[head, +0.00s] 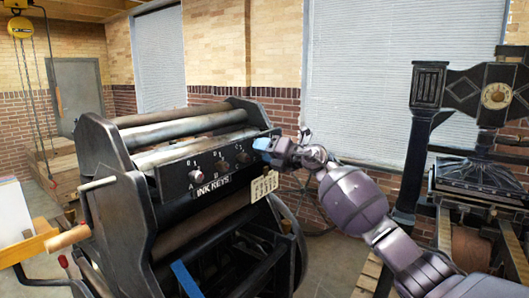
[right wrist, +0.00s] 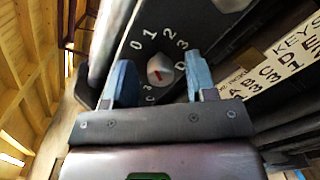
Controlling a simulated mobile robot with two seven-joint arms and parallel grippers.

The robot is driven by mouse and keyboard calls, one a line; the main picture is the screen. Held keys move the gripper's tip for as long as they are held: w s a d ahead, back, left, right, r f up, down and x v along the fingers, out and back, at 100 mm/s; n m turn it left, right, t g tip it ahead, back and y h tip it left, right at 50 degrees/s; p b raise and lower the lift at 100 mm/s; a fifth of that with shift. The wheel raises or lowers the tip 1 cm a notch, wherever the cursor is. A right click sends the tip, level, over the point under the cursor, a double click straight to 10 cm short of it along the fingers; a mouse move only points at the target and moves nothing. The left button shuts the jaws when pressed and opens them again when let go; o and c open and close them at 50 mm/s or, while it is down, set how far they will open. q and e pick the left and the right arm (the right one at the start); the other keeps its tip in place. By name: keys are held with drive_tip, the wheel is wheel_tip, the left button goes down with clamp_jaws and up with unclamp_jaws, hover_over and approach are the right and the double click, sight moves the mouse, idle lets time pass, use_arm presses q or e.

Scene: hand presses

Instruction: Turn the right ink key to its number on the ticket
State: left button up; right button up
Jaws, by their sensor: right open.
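The press (head: 150,180) carries a dark panel lettered INK KEYS, with a row of small knobs. The left knob (head: 196,174) by the A is pale. The right ink key (head: 243,157) is near my right gripper (head: 264,145), which is at the panel's right end.
A second dark press (head: 480,180) stands at the right. A wooden handle (head: 68,238) sticks out at the press's left side. A yellow hoist (head: 20,27) hangs at the far left. Open floor (head: 340,265) lies between the two presses.

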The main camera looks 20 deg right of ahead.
drive_tip(key=b+v, duration=0.2)
drive_tip(key=v, duration=0.8)
drive_tip(key=shift+s+d, duration=0.15)
drive_tip(key=shift+s, duration=0.15)
